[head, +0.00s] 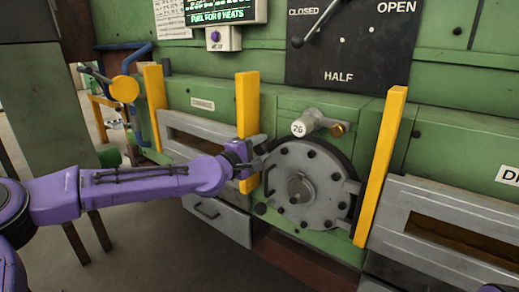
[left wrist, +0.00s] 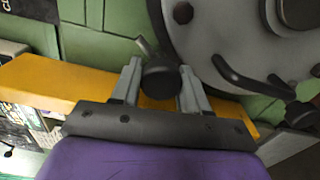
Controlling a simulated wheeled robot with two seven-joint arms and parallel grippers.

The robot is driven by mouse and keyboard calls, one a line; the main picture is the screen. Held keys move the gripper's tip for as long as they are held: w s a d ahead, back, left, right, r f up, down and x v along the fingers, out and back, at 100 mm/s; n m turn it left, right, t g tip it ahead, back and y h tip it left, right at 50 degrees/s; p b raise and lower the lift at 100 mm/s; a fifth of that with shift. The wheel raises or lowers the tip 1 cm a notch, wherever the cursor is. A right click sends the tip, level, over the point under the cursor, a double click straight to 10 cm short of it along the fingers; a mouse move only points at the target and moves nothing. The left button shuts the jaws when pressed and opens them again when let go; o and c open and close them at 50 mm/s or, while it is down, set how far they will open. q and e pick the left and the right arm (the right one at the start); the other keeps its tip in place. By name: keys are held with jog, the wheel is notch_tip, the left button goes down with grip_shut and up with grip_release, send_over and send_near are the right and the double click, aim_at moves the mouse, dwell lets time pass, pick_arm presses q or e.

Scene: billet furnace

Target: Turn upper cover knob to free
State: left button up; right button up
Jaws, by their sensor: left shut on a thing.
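The round grey cover (head: 318,175) with dark bolts is closed flat against the green furnace front. My left gripper (head: 255,157) is at the cover's upper left edge, beside a yellow post. In the left wrist view, my left gripper (left wrist: 160,90) has its two grey fingers on either side of the black upper cover knob (left wrist: 160,78), shut on it. A small metal tab sticks out beside the knob. The grey cover (left wrist: 215,30) fills the upper right there. In the head view the gripper mostly hides this knob. My right gripper is not in view.
Yellow posts (head: 247,120) and (head: 385,165) stand upright on both sides of the cover. A white-capped handle marked 26 (head: 299,128) juts out above it. A lower black knob (head: 261,209) is at the cover's lower left. A grey drawer (head: 215,215) lies below the arm.

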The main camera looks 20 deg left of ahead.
pick_arm(q)
jog(key=shift+a+r, duration=0.1)
jog(key=o, duration=1)
jog(key=v, duration=1)
jog(key=shift+s+b, duration=0.25)
jog(key=shift+b, duration=0.05)
jog(key=shift+a, duration=0.1)
